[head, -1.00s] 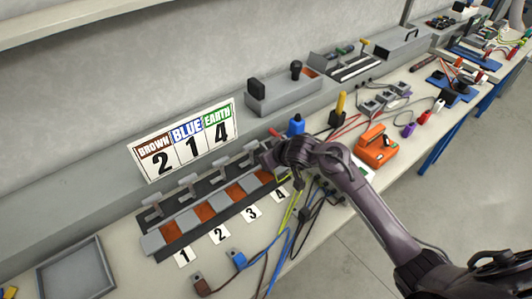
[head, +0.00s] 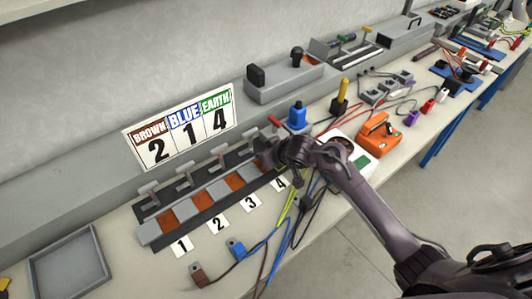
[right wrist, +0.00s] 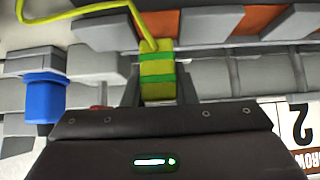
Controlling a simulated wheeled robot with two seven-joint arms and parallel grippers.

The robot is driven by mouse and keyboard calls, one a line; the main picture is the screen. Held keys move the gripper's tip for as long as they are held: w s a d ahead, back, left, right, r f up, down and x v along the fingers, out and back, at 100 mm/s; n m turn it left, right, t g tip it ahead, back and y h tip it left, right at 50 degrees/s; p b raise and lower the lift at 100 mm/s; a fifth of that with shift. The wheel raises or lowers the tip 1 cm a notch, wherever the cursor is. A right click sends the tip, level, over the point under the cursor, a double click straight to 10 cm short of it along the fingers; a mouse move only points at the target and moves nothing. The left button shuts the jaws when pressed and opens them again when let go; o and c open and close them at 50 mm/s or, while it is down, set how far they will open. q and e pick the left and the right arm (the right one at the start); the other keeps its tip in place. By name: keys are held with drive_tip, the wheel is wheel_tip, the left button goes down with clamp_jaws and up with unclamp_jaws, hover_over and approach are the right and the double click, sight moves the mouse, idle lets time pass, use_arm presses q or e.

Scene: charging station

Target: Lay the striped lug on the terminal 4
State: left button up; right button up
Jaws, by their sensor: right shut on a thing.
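The striped lug (right wrist: 157,68), yellow with green bands, is between the fingers of my right gripper (right wrist: 158,88) in the right wrist view. Its yellow-green cable (right wrist: 146,30) runs up from it. In the head view my right gripper (head: 266,152) is at the far right end of the terminal strip (head: 203,200), over terminal 4, and hides the lug and most of that terminal. The number 4 label (head: 281,183) lies just in front. Whether the lug touches the terminal cannot be told. My left gripper is not in view.
A sign (head: 182,128) reads brown 2, blue 1, earth 4. A blue lug (head: 237,249) and a brown lug (head: 199,274) lie loose in front. A blue post (head: 297,116) and an orange device (head: 377,139) stand right of the gripper. A grey tray (head: 68,266) is at left.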

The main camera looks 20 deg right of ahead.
drive_tip(key=shift+r+p, duration=0.1)
drive_tip(key=shift+p, duration=0.7)
idle(1.1)
drive_tip(key=shift+f+b, duration=0.65)
drive_tip(key=shift+f, duration=1.1)
drive_tip(key=o, duration=0.9)
drive_tip(key=shift+o, duration=0.7)
drive_tip(key=v, duration=0.7)
drive_tip(key=shift+s, duration=0.15)
drive_tip(key=shift+s+d+r+p, duration=0.15)
drive_tip(key=shift+s+r+p, duration=0.05)
drive_tip(key=shift+r+p, duration=0.1)
drive_tip(key=shift+w+f, duration=0.1)
